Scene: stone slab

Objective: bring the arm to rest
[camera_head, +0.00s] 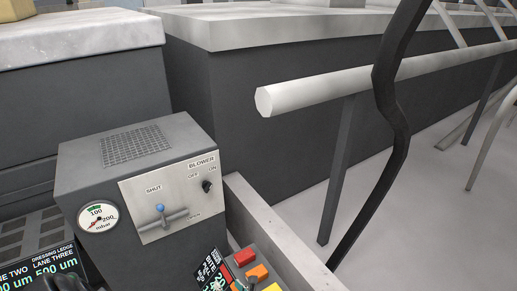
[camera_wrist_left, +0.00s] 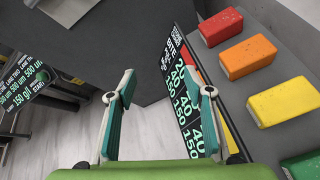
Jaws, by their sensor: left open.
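My left gripper (camera_wrist_left: 163,95) shows in the left wrist view, its two green-padded fingers spread wide with nothing between them. Grey floor and the edge of a dark surface lie beyond the fingertips. A black board with coloured text (camera_wrist_left: 185,95) is close to the right finger; I cannot tell whether they touch. In the head view I cannot make out the left gripper clearly. My right gripper is in neither view.
A grey blower box (camera_head: 130,155) with a gauge (camera_head: 98,217), a lever (camera_head: 161,214) and a switch (camera_head: 207,186) stands at left. Coloured blocks (camera_wrist_left: 247,56) lie right of the gripper. A white rail (camera_head: 330,86) and dark curved bar (camera_head: 392,120) stand at right.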

